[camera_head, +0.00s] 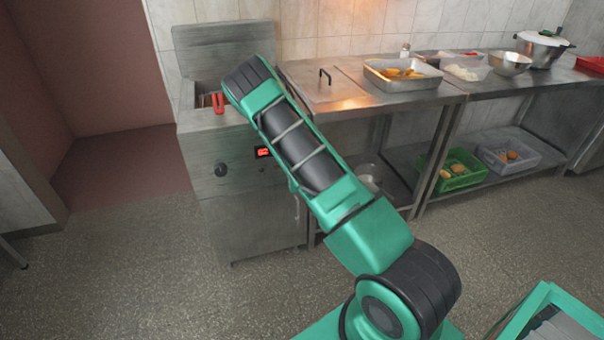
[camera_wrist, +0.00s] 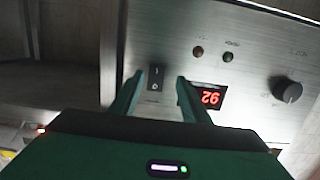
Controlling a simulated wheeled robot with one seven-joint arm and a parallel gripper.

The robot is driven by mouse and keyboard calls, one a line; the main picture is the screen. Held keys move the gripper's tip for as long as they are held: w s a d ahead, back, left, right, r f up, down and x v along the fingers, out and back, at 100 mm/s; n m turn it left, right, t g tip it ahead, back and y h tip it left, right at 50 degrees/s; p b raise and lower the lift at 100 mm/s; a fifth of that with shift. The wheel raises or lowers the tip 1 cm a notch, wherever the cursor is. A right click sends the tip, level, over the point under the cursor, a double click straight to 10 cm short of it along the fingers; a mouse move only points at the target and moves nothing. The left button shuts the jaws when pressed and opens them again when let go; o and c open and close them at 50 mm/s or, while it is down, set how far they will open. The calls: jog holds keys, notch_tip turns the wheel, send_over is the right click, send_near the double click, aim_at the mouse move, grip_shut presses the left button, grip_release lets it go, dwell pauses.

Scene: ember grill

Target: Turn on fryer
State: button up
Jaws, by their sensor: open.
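The steel fryer (camera_head: 225,205) stands at the left in the head view, with a dark knob (camera_head: 221,169) and a lit red display (camera_head: 263,152) on its front. In the wrist view its panel shows a black rocker switch (camera_wrist: 158,79) marked I and O, red digits on the display (camera_wrist: 210,97), two small round lamps or buttons and the knob (camera_wrist: 288,90). My gripper (camera_wrist: 161,76) is open and empty, its fingertips on either side of the switch. I cannot tell whether they touch the panel. My arm hides the gripper in the head view.
A red-handled basket (camera_head: 218,102) sits in the fryer well. A steel counter (camera_head: 330,100) adjoins on the right, holding a tray of food (camera_head: 403,86) and a bowl (camera_head: 510,63). Green (camera_head: 455,183) and grey crates are on the shelf below. The floor before the fryer is clear.

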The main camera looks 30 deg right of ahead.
jog(key=f+v, duration=0.1)
jog(key=v, duration=0.6)
jog(key=shift+s+r, duration=0.2)
jog(key=shift+r, duration=0.25)
jog(key=shift+d, duration=0.15)
jog(key=s+a+r+m+g+y, duration=0.1)
jog(key=s+r+g, duration=0.4)
jog(key=s, duration=0.7)
jog(key=s+a+r+m+g+y, duration=0.1)
jog(key=s+a+r+g+y, duration=0.1)
jog(key=s+r+g, duration=0.3)
jog(key=s+a+r+m+g+y, duration=0.1)
jog(key=s+a+r+g, duration=0.2)
jog(key=s+r, duration=0.9)
jog(key=s+g, duration=0.2)
jog(key=s, duration=0.5)
jog(key=shift+s+g+y, duration=0.25)
jog(key=shift+g+y, duration=0.05)
jog(key=shift+g, duration=0.1)
jog(key=shift+s, duration=0.1)
jog(key=shift+c, duration=1.4)
